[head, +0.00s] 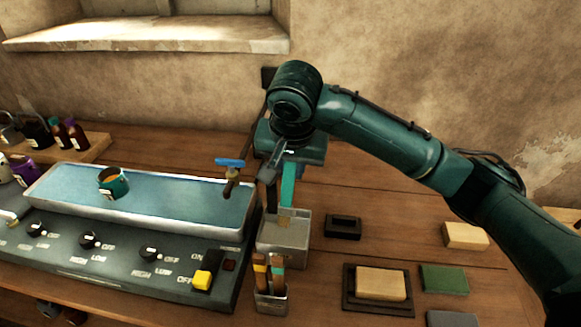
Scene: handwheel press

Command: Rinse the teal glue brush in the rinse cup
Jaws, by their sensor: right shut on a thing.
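My right gripper (285,160) points down over a grey square cup (285,237), which I take to be the rinse cup. It is shut on the teal glue brush (288,186), whose teal handle hangs upright below the fingers. The lower end of the brush reaches the cup's opening, and its tip is hidden there. I cannot tell how deep it sits. My left gripper is not in view.
A smaller holder (271,299) with several brushes stands in front of the cup. Left is a water tray (60,205) with a teal-banded pot (112,183), a blue-handled tap (231,172) and a control panel (130,262).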

